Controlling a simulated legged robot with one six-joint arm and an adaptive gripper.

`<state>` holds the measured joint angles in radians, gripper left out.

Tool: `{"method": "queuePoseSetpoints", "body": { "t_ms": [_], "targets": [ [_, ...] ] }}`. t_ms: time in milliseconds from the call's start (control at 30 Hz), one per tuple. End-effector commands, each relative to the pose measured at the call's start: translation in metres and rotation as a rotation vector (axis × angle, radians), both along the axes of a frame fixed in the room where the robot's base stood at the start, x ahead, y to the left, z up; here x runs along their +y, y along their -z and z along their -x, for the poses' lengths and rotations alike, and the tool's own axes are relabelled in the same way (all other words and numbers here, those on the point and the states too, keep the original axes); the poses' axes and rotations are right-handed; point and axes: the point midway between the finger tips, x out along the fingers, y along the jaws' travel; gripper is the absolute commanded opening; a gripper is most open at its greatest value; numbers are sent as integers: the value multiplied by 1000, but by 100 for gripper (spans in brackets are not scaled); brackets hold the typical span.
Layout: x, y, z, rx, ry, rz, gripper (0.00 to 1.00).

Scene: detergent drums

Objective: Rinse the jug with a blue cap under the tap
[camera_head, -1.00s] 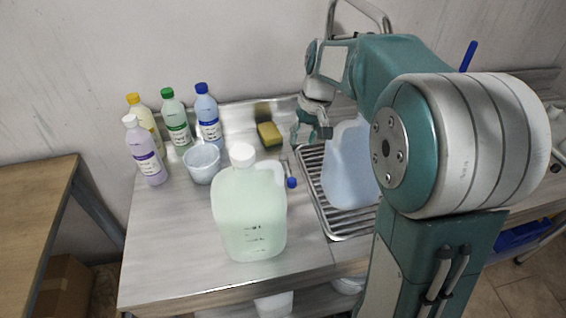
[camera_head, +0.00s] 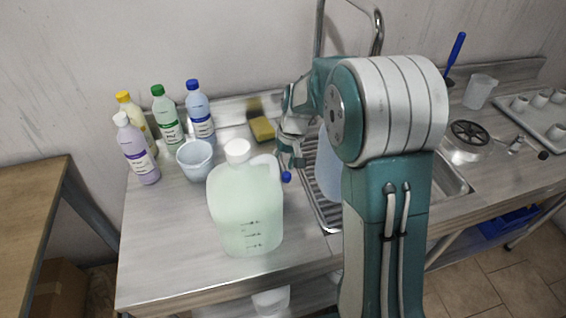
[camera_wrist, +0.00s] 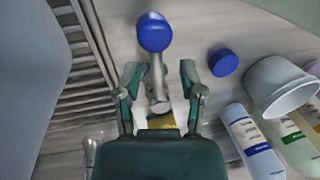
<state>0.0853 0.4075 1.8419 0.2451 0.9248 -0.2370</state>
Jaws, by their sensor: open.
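A pale blue jug (camera_head: 327,172) stands at the sink (camera_head: 322,209), mostly hidden behind my arm; its top and cap cannot be seen. A large blue-grey surface (camera_wrist: 28,70) at the left of the wrist view looks like its side. My gripper (camera_wrist: 160,78) is open, its fingers on either side of a metal stem with a blue knob (camera_wrist: 155,32), apparently a tap lever. A loose blue cap (camera_wrist: 223,62) lies on the counter beside it. In the head view my gripper (camera_head: 291,157) is above the sink's left edge. The tap (camera_head: 350,22) rises behind my arm.
A pale green jug with a white cap (camera_head: 245,210) stands at the front left. Several bottles (camera_head: 165,125) and a white cup (camera_head: 195,160) stand behind it. A yellow sponge (camera_head: 262,129) lies near the wall. A tray of cups (camera_head: 540,108) is far right.

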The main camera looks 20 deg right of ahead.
Motion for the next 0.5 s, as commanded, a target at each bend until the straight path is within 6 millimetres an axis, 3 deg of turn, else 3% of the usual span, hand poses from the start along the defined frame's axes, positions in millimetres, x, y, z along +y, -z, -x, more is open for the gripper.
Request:
{"method": "queuePoseSetpoints", "body": {
  "t_ms": [267,367,400,500],
  "targets": [
    [0,2,0,-1,0,0,51],
    [0,1,0,-1,0,0,6],
    [0,1,0,-1,0,0,0],
    [0,2,0,-1,0,0,0]
  ]
}}
